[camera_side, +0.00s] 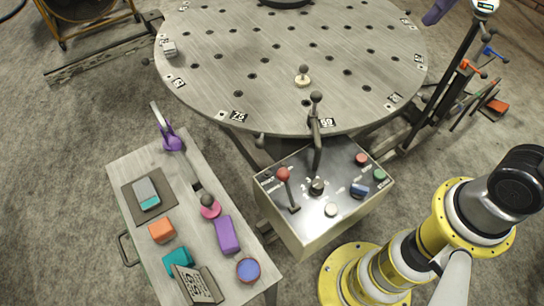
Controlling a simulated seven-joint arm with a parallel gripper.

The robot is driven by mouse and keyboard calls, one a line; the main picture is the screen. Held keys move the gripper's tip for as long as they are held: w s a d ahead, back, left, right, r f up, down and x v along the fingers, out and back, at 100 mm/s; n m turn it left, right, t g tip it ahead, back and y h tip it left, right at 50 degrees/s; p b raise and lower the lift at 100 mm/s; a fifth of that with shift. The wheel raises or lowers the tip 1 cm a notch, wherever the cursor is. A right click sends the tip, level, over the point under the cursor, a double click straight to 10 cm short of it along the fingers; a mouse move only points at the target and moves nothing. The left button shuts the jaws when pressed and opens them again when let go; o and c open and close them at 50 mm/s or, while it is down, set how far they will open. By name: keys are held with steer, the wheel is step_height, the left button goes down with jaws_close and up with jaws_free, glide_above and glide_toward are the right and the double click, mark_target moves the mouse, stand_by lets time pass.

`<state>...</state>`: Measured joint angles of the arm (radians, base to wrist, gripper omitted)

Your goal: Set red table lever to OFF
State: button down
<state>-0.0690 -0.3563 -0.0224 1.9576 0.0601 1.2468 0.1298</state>
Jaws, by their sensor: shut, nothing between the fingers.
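A lever with a red ball knob (283,174) stands on the left part of the control box (300,237). Its shaft slopes from the knob down to the right, into a dark slot in the box top. Any ON or OFF marking beside it is too small to read. A taller lever with a black ball (316,97) rises behind it. My gripper is not in view; only my yellow and grey arm shows at the right, so its distance from the lever cannot be told.
The box also carries a black knob (317,187), a blue switch (360,190) and several round buttons. A bench (125,178) at left holds coloured blocks and a pink-based part (210,208). A large round perforated table (280,60) stands behind the box.

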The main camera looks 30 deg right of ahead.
steer(key=w+a+f+n+g, duration=0.1)
steer(key=w+a+f+g, duration=0.15)
steer(key=w+a, duration=0.45)
steer(key=w+a+f+g, duration=0.2)
steer(key=w+a+f, duration=0.2)
steer(key=w, duration=0.7)
steer(key=w+a+f+g, duration=0.1)
steer(key=a+f, duration=0.3)
steer(key=f, duration=0.3)
steer(key=w+a+f+n+g+h, duration=0.1)
steer(key=a+f, duration=0.3)
steer(key=f, duration=0.4)
steer(key=w+a+f+n+g, duration=0.1)
steer(key=a+f+g, duration=0.1)
steer(key=f, duration=0.6)
steer(key=shift+a+f, duration=0.2)
steer(key=shift+a, duration=0.7)
steer(key=shift+s, duration=0.1)
steer(key=s+d+f, duration=0.1)
steer(key=s+f, duration=0.7)
steer(key=shift+d, duration=0.15)
